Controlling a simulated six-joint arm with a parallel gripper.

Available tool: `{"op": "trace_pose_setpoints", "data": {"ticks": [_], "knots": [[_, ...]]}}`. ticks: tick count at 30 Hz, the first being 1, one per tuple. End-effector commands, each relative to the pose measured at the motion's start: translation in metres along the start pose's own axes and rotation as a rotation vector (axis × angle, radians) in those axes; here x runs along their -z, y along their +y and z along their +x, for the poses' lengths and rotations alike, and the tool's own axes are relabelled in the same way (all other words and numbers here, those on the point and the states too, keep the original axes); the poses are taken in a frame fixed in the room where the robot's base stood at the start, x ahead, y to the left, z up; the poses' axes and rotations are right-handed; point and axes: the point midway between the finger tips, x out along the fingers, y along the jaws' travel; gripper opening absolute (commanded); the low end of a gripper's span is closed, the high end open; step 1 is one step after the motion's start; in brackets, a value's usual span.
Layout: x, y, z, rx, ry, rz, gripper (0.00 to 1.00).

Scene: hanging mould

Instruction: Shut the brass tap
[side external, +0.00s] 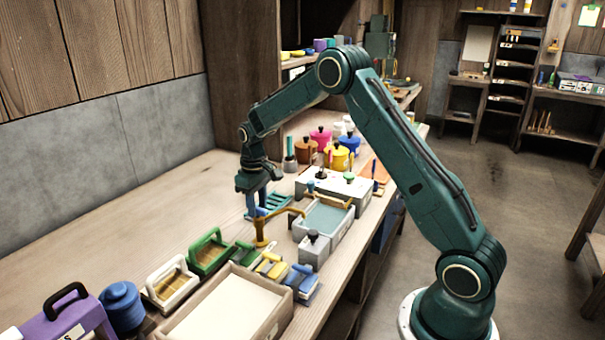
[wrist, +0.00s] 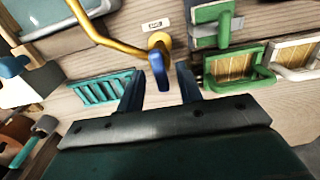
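The brass tap (side external: 262,232) stands on the bench, its bent spout reaching right toward a grey basin (side external: 345,228). In the wrist view the tap (wrist: 103,37) shows from above, with a blue lever (wrist: 158,72) at its round head. My gripper (side external: 255,212) points down over the tap. In the wrist view my gripper (wrist: 161,70) is open, its two blue fingers apart, one on each side of the lever in the picture. A gap shows between lever and fingers. I cannot tell how deep the lever sits between them. In the side view the lever is hard to pick out.
A teal slatted rack (wrist: 100,88) lies close to the gripper's left finger in the wrist view.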

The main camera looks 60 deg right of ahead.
Motion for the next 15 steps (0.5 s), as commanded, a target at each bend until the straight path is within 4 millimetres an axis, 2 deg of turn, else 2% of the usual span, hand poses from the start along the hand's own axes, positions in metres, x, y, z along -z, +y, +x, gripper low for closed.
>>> {"op": "trace_pose_setpoints", "data": {"ticks": [8, 13, 15], "knots": [[0.0, 0.0, 0.0009, 0.0, 0.0, 0.0, 0.35], [0.0001, 0.0, 0.0007, 0.0, 0.0, 0.0, 0.02], [0.0001, 0.0, 0.0006, 0.0, 0.0, 0.0, 0.0]]}}
